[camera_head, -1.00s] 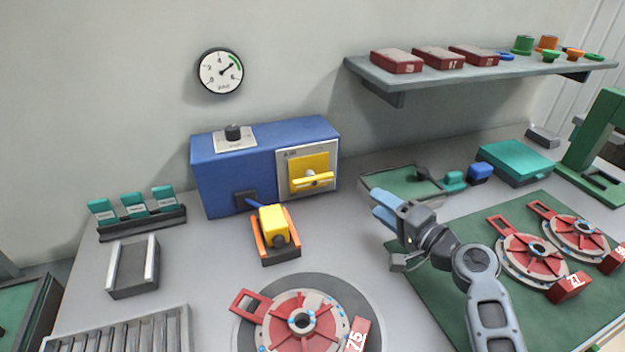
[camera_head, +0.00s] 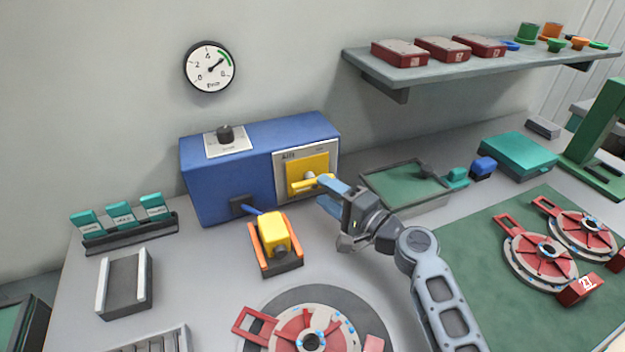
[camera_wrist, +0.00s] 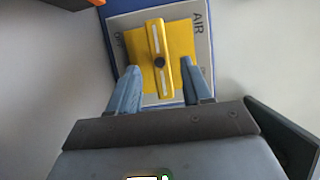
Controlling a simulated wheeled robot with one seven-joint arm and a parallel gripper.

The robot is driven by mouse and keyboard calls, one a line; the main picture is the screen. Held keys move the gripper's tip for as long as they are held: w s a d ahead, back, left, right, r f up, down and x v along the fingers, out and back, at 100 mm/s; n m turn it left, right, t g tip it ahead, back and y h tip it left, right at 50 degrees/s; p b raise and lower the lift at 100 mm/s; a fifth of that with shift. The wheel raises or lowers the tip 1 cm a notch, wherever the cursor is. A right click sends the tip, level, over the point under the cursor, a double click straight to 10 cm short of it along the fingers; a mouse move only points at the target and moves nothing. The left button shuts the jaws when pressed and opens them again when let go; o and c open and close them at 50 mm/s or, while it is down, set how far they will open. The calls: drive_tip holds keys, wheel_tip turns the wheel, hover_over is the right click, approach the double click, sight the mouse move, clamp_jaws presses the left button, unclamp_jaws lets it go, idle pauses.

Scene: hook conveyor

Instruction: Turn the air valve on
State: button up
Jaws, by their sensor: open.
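The air valve is a yellow bar handle (camera_head: 311,183) on a yellow square in a light panel marked AIR, on the front of a blue box (camera_head: 228,180). The handle lies roughly level across the panel in the head view. In the wrist view the handle (camera_wrist: 160,57) stands lengthwise between my two blue fingertips. My gripper (camera_head: 328,191) is open, its fingers (camera_wrist: 156,72) at either side of the handle's lower end. I cannot tell whether a finger touches it.
A round gauge (camera_head: 211,66) hangs on the wall, its needle toward the upper right. A yellow-and-orange tool (camera_head: 274,240) sits before the box. A green-floored tray (camera_head: 404,187) is right of it. A shelf (camera_head: 470,65) juts out above.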

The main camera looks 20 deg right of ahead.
sight(316, 186)
drive_tip(key=shift+x, duration=2.4)
clamp_jaws()
